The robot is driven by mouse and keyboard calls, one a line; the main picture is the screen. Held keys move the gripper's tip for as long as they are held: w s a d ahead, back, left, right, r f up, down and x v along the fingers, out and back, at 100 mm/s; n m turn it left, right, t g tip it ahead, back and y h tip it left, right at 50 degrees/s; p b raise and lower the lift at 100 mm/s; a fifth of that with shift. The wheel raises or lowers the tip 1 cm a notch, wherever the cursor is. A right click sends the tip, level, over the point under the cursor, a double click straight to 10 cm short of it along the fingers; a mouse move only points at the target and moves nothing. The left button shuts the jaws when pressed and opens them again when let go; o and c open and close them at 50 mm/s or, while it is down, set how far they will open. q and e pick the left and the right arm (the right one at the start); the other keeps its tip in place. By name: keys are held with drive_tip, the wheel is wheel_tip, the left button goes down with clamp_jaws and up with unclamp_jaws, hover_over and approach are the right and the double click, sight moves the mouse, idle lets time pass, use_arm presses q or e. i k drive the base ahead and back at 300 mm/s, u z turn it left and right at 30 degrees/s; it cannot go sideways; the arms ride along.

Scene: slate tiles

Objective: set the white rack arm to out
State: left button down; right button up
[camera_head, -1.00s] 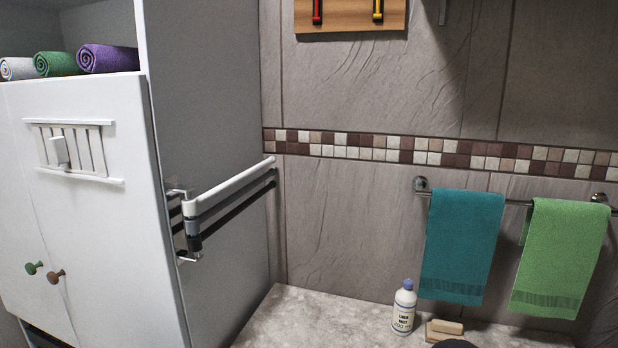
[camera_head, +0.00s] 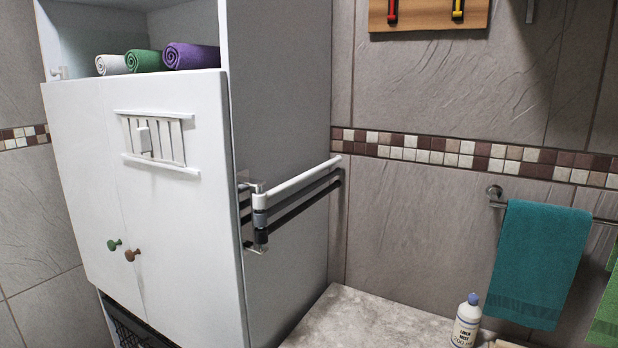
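The white rack arm (camera_head: 304,179) is the top bar of a swing-arm rack on the grey side panel of the white cabinet. It lies folded back along the panel, its tip near the tiled wall. Dark bars (camera_head: 300,205) run below it, also along the panel. The rack's pivot bracket (camera_head: 258,216) sits by the cabinet's front edge, with metal mounts above and below. Neither of my grippers shows in the head view.
The white cabinet (camera_head: 188,240) has a green knob (camera_head: 114,245), a brown knob (camera_head: 132,254) and a slatted panel on its doors. Rolled towels (camera_head: 190,57) lie on its shelf. A teal towel (camera_head: 538,262) hangs at right. A bottle (camera_head: 466,320) stands on the stone counter (camera_head: 372,322).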

sight(259, 201)
drive_tip(key=u, duration=1.3)
drive_tip(key=k, duration=1.1)
drive_tip(key=z, duration=0.2)
